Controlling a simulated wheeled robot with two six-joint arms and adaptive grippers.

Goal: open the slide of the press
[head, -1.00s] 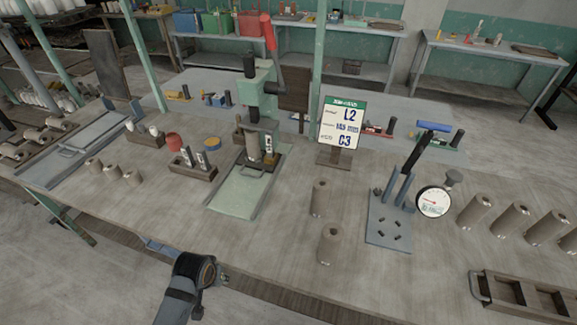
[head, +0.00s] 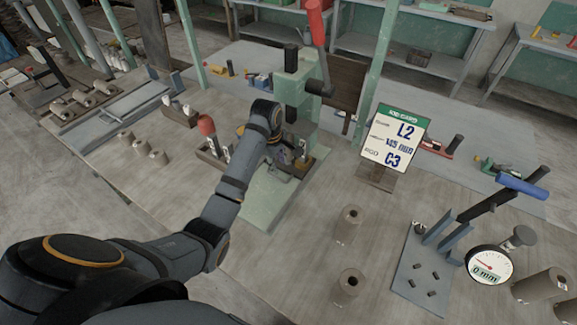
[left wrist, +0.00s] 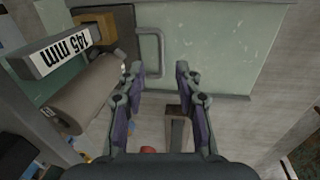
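The green press (head: 297,92) with its red-tipped lever (head: 315,22) stands on the table. Its pale green bed (head: 262,205) extends toward me and also shows in the left wrist view (left wrist: 220,45). My left gripper (head: 290,165) is low in front of the press; my arm and hand hide part of it. In the left wrist view the gripper (left wrist: 160,68) is open, and the grey U-shaped slide handle (left wrist: 160,45) lies at and between its fingertips. I cannot tell whether they touch. A clay cylinder (left wrist: 88,92) and a "145 mm" block (left wrist: 55,55) are beside it. My right gripper is out of view.
A sign (head: 392,140) reading L2 and C3 stands right of the press. Two clay cylinders (head: 348,225) stand nearer me. A gauge (head: 488,265) and a grey stand (head: 425,265) are at right. A holder with a red-topped piece (head: 207,127) is left of the press.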

